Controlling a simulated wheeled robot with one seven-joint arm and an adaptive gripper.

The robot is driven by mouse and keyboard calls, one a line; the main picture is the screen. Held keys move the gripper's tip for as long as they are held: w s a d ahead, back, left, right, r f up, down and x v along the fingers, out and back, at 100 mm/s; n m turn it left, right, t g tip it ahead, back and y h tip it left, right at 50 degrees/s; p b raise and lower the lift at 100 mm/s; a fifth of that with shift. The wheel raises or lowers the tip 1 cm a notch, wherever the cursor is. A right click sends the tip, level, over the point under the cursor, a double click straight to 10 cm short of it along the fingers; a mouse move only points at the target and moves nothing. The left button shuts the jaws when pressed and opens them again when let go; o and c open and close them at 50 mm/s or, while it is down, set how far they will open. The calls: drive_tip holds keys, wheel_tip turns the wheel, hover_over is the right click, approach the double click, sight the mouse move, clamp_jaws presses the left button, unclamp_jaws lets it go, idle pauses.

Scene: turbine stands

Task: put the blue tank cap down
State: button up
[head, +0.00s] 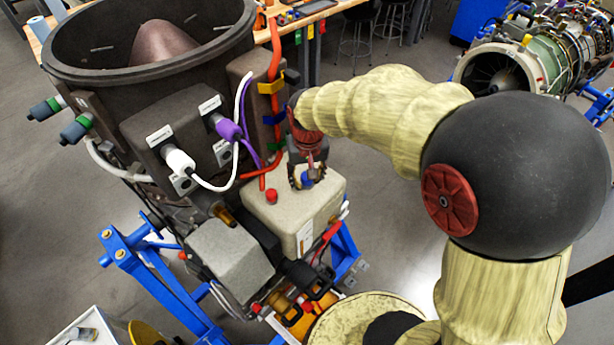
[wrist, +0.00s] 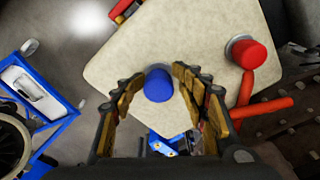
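The blue tank cap (wrist: 158,86) stands on the beige tank top (wrist: 120,60), near one edge, in the wrist view. My gripper (wrist: 158,76) is open, with one finger on each side of the cap and a small gap visible on both sides. In the head view the blue cap (head: 307,179) shows just below my gripper (head: 308,175), over the far right part of the beige tank (head: 285,225). How the cap's underside meets the tank is hidden.
A red cap (wrist: 247,53) sits on the same tank, with a red hose (wrist: 262,112) beside it. The large dark turbine housing (head: 150,95) with white and purple cables stands left of my arm. A blue stand frame (head: 345,250) is below. Open floor lies to the right.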

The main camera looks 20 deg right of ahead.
drive_tip(key=shift+s+f, duration=0.25)
wheel_tip(320, 180, up, 12)
drive_tip(key=s+r+n+t, duration=0.1)
drive_tip(key=s+r+t, duration=0.1)
drive_tip(key=s, duration=0.7)
drive_tip(key=s+r+n+t, duration=0.1)
drive_tip(key=s+r+t, duration=0.1)
drive_tip(key=s, duration=0.7)
drive_tip(key=shift+r, duration=0.7)
wheel_tip(320, 180, down, 20)
drive_tip(key=b, duration=2)
drive_tip(key=shift+f, duration=0.15)
